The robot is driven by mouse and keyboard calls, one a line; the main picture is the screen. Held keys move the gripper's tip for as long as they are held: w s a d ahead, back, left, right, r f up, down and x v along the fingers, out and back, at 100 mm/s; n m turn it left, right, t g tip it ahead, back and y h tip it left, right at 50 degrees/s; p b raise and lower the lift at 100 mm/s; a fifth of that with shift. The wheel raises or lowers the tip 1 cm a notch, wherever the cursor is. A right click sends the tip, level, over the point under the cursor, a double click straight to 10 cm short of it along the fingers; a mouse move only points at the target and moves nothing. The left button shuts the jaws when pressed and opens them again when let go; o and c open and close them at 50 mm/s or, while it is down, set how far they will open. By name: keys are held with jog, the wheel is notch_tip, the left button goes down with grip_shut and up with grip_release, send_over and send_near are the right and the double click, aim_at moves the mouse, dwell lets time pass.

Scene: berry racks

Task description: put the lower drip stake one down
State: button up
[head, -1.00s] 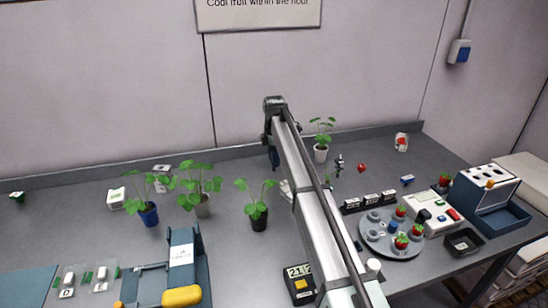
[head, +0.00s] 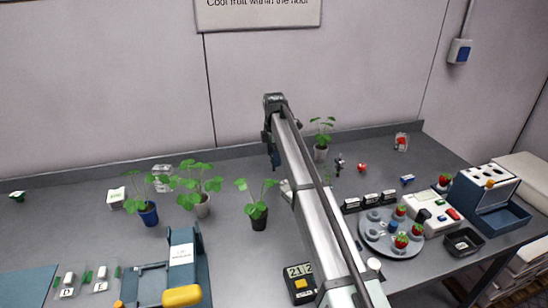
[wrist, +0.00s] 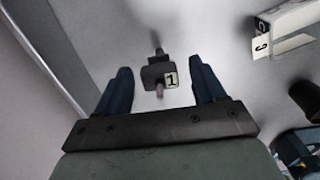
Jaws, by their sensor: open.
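My gripper (wrist: 160,88) is open, with one blue finger on each side of the stake and a gap to both. Whether the stake's foot touches the bench cannot be told. In the head view a small dark item (head: 339,163) beside my arm, near the back plant, may be this stake.
Black blocks with white labels (head: 370,200) stand right of my arm; a labelled block (wrist: 290,22) shows in the wrist view. A round grey tray (head: 392,250) holds strawberries. Potted plants (head: 203,208) stand to the left. A red item (head: 362,168) lies near the dark item.

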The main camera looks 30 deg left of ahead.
notch_tip(320, 180, up, 11)
dwell(0.4)
dwell(0.4)
